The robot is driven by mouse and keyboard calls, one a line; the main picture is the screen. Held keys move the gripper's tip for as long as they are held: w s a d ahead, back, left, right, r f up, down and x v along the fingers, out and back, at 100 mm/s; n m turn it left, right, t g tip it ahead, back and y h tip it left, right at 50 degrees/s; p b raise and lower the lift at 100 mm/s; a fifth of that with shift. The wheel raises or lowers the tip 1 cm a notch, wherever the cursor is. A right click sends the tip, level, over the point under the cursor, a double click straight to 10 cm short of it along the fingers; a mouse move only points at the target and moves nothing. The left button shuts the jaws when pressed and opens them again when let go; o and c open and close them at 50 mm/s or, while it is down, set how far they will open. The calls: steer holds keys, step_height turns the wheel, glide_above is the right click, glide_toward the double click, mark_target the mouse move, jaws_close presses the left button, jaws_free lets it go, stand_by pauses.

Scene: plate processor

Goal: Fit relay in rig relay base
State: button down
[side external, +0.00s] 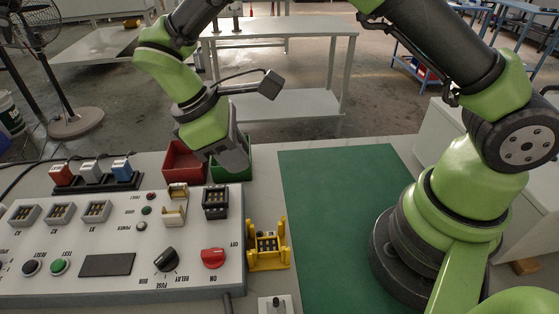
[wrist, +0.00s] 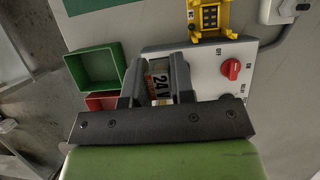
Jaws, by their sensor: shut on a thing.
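My gripper (wrist: 158,82) is shut on a relay (wrist: 158,68), a block with a pale and orange label reading 24 V. In the side external view my gripper (side external: 235,163) hangs above the red and green bins, behind the panel's far edge; the relay is not clear there. A black relay base (side external: 215,203) with contacts on top stands on the grey rig panel (side external: 200,262), nearer the camera than my gripper. In the wrist view this base is hidden behind the gripper and relay. A yellow cradle (side external: 282,262) beside the panel holds a dark socket block; this cradle shows in the wrist view (wrist: 224,32).
A cream holder (side external: 174,213) stands left of the base. A red knob (side external: 213,258) and black knob (side external: 166,259) stick up from the panel. Red (side external: 183,170) and green (side external: 245,172) bins sit behind. A rack (side external: 95,184) holds coloured blocks. The green mat (side external: 340,220) is clear.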

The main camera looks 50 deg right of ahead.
steer(key=w+a+r, duration=0.2)
steer(key=w+a, duration=0.1)
glide_above(224, 196)
steer(key=a, duration=0.1)
steer(key=shift+w+f, duration=0.25)
steer(key=shift+f, duration=1.25)
steer(key=shift+w+f, duration=0.2)
steer(key=shift+f, duration=1.3)
steer(key=shift+f, duration=0.95)
steer(key=c, duration=1)
jaws_free()
steer(key=shift+c, duration=0.2)
steer(key=shift+r, duration=0.1)
steer(key=shift+o, duration=0.8)
steer(key=shift+w+a+r, duration=0.15)
steer(key=shift+a+r, duration=0.05)
steer(key=shift+r, duration=0.15)
steer(key=v, duration=0.9)
steer(key=shift+d, duration=0.2)
